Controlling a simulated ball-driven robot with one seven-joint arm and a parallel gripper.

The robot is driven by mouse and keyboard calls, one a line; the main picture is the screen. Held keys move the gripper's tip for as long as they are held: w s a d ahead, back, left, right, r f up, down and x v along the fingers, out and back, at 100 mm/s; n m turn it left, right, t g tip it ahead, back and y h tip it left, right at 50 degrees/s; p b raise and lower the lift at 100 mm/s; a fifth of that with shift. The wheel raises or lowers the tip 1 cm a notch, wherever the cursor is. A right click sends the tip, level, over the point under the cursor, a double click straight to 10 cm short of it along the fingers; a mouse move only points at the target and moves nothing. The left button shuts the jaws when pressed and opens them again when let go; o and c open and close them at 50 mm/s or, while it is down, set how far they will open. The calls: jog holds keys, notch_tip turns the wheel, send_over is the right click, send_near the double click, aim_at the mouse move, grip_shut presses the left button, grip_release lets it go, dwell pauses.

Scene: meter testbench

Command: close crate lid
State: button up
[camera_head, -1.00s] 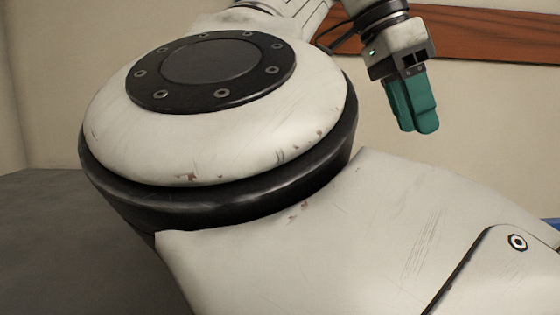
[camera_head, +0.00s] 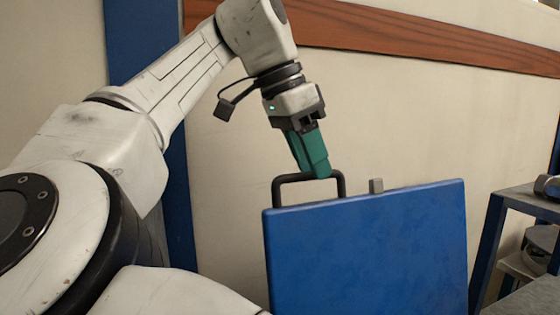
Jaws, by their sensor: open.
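The crate lid (camera_head: 370,250) is a flat blue panel that stands raised in the lower middle of the view. The gripper is open. The crate body below the lid is out of view.
A metal shelf or bench with blue legs (camera_head: 487,245) stands at the right with grey items on it. A beige wall with a wooden rail (camera_head: 420,40) runs behind. A blue post (camera_head: 147,40) stands behind my arm at the left.

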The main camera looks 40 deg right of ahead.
jog(key=shift+d+f, duration=0.1)
jog(key=shift+f, duration=0.1)
grip_shut()
dwell(0.3)
dwell(0.3)
